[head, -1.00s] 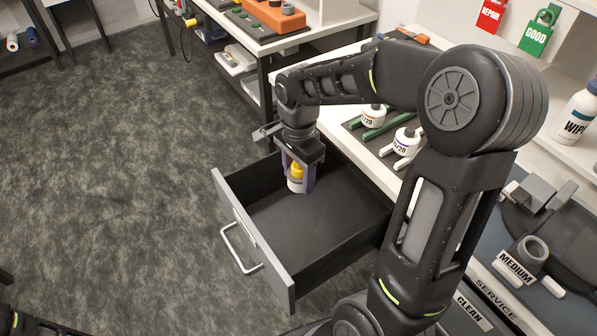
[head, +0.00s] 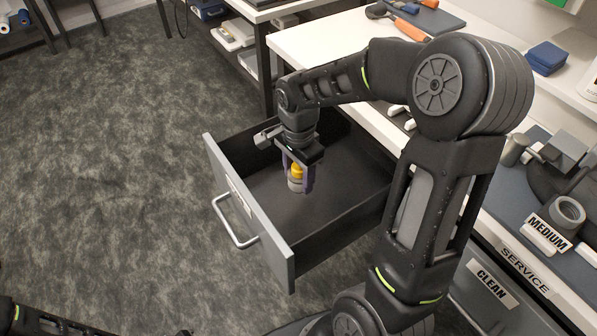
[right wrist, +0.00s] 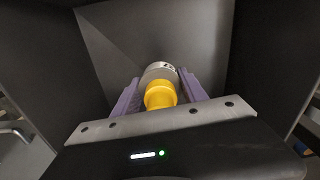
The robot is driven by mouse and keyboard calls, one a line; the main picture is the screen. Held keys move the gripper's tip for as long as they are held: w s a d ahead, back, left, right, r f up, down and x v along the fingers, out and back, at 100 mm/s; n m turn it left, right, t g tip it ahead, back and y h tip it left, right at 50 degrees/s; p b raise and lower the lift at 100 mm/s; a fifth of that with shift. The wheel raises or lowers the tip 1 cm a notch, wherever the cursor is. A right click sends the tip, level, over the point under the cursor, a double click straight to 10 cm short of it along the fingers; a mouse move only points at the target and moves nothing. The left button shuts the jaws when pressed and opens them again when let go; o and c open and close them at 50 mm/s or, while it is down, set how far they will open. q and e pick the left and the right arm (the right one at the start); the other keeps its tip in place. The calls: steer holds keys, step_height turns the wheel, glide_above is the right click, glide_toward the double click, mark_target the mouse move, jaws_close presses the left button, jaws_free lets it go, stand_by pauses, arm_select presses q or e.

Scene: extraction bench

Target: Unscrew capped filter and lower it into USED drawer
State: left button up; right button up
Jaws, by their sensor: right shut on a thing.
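The capped filter (head: 296,179) is a small pale cylinder with a yellow cap. My right gripper (head: 299,185) is shut on it and holds it over the open drawer (head: 265,234), inside the drawer's outline in the head view. In the right wrist view the yellow cap (right wrist: 160,95) faces the camera between the purple fingers, with the grey body and some dark print beyond it. The dark drawer floor (right wrist: 125,30) lies behind the filter. I cannot tell whether the filter touches the floor. The drawer's front label is not readable. A piece of my left arm shows at the lower left; its gripper is out of view.
The drawer's grey front panel (head: 255,220) with its handle stands close to the left of my gripper. A white bench (head: 330,48) lies behind the drawer. Drawers marked SERVICE and CLEAN (head: 492,284) and a MEDIUM holder (head: 547,234) are at the right. The drawer is otherwise empty where visible.

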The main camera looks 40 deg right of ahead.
mark_target(299, 189)
steer(key=shift+f+b, duration=1.85)
steer(key=shift+f, duration=1)
steer(key=o, duration=1.6)
steer(key=shift+r+p, duration=0.6)
steer(key=shift+r, duration=3.3)
